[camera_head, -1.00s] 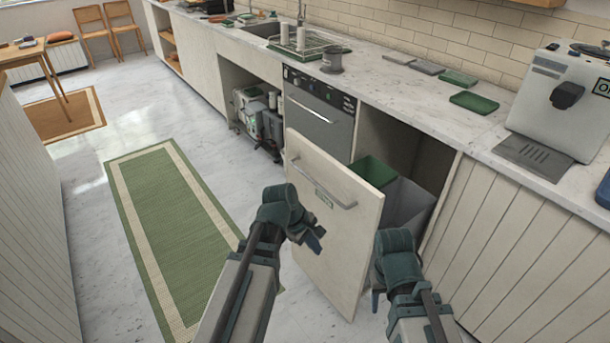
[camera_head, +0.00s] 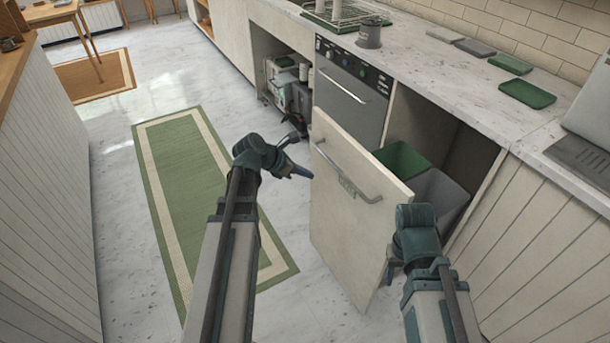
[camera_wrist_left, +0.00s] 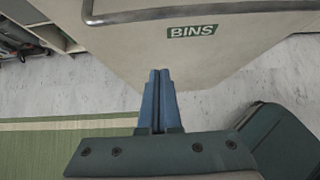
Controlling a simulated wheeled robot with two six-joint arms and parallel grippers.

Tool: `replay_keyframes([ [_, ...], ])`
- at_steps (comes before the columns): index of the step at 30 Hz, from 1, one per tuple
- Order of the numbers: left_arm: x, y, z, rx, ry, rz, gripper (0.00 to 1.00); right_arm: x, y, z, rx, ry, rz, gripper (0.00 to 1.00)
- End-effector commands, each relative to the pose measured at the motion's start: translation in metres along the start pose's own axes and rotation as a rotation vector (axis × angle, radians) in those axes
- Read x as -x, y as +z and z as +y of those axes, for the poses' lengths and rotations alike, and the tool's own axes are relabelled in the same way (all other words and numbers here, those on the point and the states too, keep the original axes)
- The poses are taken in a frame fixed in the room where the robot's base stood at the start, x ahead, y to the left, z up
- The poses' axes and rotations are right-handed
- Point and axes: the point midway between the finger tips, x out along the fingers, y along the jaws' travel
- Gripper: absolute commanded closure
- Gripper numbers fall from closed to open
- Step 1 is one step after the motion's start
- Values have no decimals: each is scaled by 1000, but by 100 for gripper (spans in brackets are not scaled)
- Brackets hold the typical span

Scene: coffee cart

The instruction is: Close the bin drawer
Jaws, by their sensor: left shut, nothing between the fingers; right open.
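The bin drawer (camera_head: 350,220) is pulled out from under the counter, its cream front standing clear of the cabinet. It has a grey bar handle (camera_head: 346,172) and a green BINS label (camera_wrist_left: 192,31). Behind the front are a green bin (camera_head: 402,160) and a grey bin (camera_head: 436,195). My left gripper (camera_head: 308,174) is shut and empty, just left of the drawer front near the handle's left end. In the left wrist view its closed fingertips (camera_wrist_left: 160,72) point at the front below the handle; contact is unclear. My right gripper (camera_head: 390,272) is at the drawer front's right edge, its fingers mostly hidden by the wrist.
A dishwasher (camera_head: 345,95) sits left of the drawer opening. An open bay with machinery (camera_head: 290,85) is further left. A green rug (camera_head: 190,170) lies on the floor at left. The panelled cabinet (camera_head: 530,250) stands close on the right.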

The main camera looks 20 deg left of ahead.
Motion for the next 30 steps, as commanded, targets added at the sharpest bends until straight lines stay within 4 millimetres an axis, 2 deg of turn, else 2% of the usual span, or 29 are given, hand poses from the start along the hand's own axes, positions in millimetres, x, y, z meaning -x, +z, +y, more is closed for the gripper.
replay_keyframes([
  [1, -18, -5, 1, -2, -2, 0, 100, -16, -1, -2, 0, 0, 0, 50],
  [9, -68, -4, 1, -3, -1, 1, 100, -50, -3, -5, 0, 0, 0, 50],
  [12, -74, 12, 1, -3, -2, 1, 100, -44, -3, -4, 0, 0, 0, 50],
  [18, -87, 25, 0, -2, -1, 0, 100, -43, -3, -4, 0, 0, 0, 50],
  [30, -90, 28, 0, -1, 0, 1, 100, -44, -3, -4, 0, 0, 0, 50],
])
